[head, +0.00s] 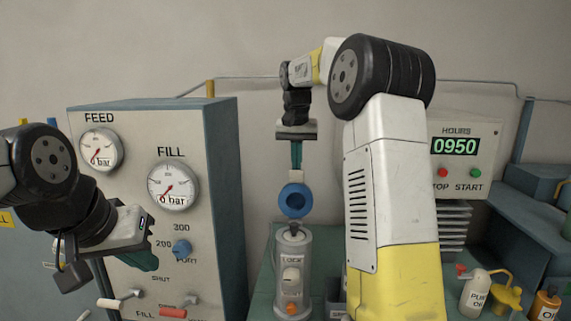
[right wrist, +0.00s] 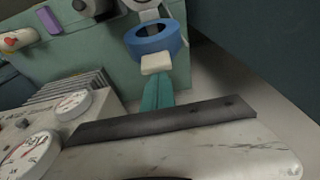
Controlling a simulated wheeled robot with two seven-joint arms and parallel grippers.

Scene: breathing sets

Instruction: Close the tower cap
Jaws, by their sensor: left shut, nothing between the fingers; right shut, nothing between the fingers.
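A grey upright tower (head: 308,268) with a label reading LOCK stands on the green bench. A blue round cap (head: 295,214) with a pale tab (head: 296,177) shows just above it, turned face-on; whether it touches the tower I cannot tell. They also show in the right wrist view as a blue ring (right wrist: 165,46) and a pale tab (right wrist: 156,63). My right gripper (head: 297,167) points down, its teal fingers shut and empty, tips right at the tab. My left gripper (head: 153,266) is shut and empty in front of the panel at left.
An HOURS box (head: 465,165) and bottles (head: 476,294) are at right. My right arm hides part of the bench.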

